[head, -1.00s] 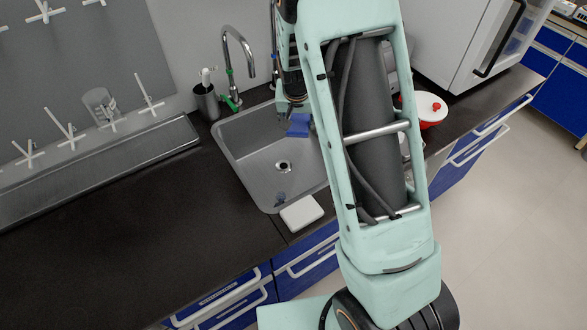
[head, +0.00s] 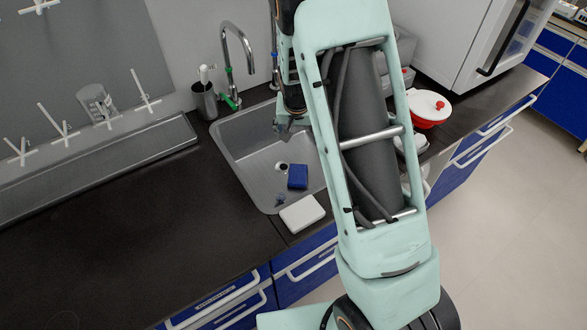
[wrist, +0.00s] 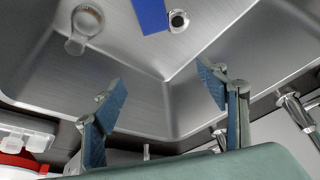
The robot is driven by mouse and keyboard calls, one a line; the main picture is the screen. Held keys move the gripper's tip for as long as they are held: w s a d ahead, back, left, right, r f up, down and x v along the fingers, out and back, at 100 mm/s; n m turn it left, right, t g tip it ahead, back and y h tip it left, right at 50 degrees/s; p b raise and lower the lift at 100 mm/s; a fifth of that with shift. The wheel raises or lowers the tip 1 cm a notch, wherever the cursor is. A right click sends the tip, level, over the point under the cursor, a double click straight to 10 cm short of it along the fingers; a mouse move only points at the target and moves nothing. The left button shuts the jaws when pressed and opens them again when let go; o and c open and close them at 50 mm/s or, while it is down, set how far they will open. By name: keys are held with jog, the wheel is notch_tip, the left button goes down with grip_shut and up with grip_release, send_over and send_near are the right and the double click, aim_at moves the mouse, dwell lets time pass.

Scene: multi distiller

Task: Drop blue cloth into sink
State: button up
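The blue cloth (head: 297,176) lies in the grey metal sink (head: 247,170), on the basin floor beside the drain in the head view. In the wrist view the blue cloth (wrist: 152,14) shows at the top edge, partly cut off, next to the drain hole. My gripper (head: 288,128) is above the back part of the sink, apart from the cloth. In the wrist view my gripper (wrist: 160,95) has its two fingers spread wide with nothing between them. My arm hides the right side of the sink in the head view.
A curved tap (head: 238,50) and a dark cup (head: 204,100) with a brush stand behind the sink. A white block (head: 302,213) lies at its front edge. A red pot with a white lid (head: 429,107) stands to the right.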

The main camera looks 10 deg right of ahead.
jog(key=v, duration=1.2)
dwell(0.5)
